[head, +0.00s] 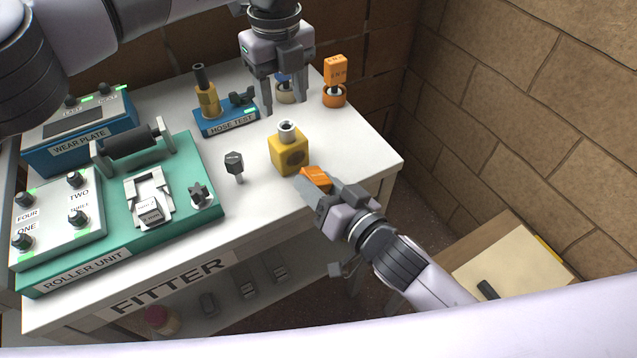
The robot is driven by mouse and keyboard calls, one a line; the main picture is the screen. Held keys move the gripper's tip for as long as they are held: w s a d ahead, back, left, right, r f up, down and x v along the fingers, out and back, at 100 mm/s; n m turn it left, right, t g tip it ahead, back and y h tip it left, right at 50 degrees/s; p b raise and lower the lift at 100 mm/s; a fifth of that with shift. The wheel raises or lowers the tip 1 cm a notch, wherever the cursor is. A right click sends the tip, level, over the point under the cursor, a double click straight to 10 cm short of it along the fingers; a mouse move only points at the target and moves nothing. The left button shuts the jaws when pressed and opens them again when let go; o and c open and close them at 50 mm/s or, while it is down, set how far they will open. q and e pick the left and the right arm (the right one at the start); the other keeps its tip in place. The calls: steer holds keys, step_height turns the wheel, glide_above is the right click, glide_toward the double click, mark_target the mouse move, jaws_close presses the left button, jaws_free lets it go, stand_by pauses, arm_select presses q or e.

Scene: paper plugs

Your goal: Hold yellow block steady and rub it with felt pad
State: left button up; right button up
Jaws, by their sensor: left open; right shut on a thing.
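The yellow block (289,153) stands on the white bench, with a grey metal fitting on its top and a dark round spot on its front face. My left gripper (283,108) is open, fingers pointing down, above and behind the yellow block and apart from it. My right gripper (309,186) is shut on an orange piece (316,178), which looks like the felt pad, just in front and to the right of the block. The fingers hide part of the pad. I cannot tell whether the pad touches the block.
A blue hose test stand (228,122) is left of my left gripper. An orange tagged plug (335,80) stands behind right. A dark-headed bolt (235,165) stands left of the block. The green roller unit (200,225) fills the bench's left. The bench's right edge (385,172) is close.

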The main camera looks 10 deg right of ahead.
mark_target(288, 140)
arm_select(q)
steer(key=shift+f, duration=1)
steer(key=shift+f, duration=0.15)
steer(key=shift+f, duration=1.85)
jaws_close()
steer(key=shift+s+f, duration=0.15)
steer(key=shift+f, duration=0.15)
stand_by(0.3)
